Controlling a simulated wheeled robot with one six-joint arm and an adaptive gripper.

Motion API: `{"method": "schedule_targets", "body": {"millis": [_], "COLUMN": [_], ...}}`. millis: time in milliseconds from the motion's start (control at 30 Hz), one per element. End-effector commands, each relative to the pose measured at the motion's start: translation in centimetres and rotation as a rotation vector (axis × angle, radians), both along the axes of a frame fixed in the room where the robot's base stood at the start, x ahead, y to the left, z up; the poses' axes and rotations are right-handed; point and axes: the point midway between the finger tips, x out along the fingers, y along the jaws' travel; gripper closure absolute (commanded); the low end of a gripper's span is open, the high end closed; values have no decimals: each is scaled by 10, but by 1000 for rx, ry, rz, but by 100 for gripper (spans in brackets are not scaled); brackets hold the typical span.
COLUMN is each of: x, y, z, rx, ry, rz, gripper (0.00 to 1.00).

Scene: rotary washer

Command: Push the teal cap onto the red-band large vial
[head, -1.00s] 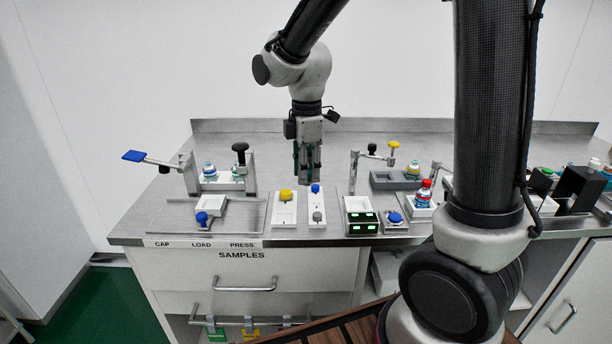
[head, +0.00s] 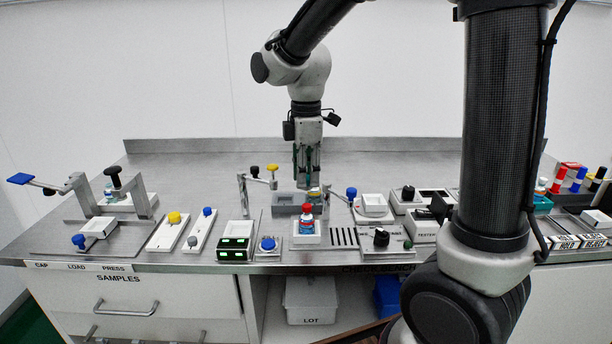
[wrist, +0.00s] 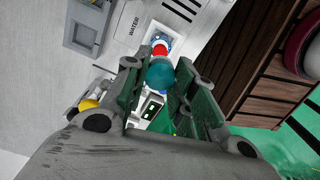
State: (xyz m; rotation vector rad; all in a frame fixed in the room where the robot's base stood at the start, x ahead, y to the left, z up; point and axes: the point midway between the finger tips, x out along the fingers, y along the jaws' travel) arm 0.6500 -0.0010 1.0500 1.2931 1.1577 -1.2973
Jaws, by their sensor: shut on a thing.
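My gripper (head: 307,184) points down over the bench, in front of the grey block in the head view. In the wrist view its green-padded fingers (wrist: 158,80) are shut on a rounded teal cap (wrist: 160,73). A vial with a red top and blue-white body (head: 307,220) stands upright in a white tray. Red shows just beyond the cap in the wrist view (wrist: 160,48). I cannot tell whether this is the red-band vial. Another small vial (head: 109,191) stands at the left press station.
A lever press (head: 135,190) is at the left. Button plates (head: 168,231) and a green-lit display (head: 236,250) line the front. Markers and boxes crowd the right. The back of the bench is clear.

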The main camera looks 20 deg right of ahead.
Motion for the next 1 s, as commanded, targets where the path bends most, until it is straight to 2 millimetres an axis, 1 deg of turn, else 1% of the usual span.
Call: {"method": "schedule_targets", "body": {"millis": [167,700,1000], "x": [0,0,0], "y": [0,0,0], "z": [-6,-51,-63], "rx": [-1,-1,0], "ry": [1,1,0], "rz": [-1,-1,-1], "gripper": [83,83,83]}}
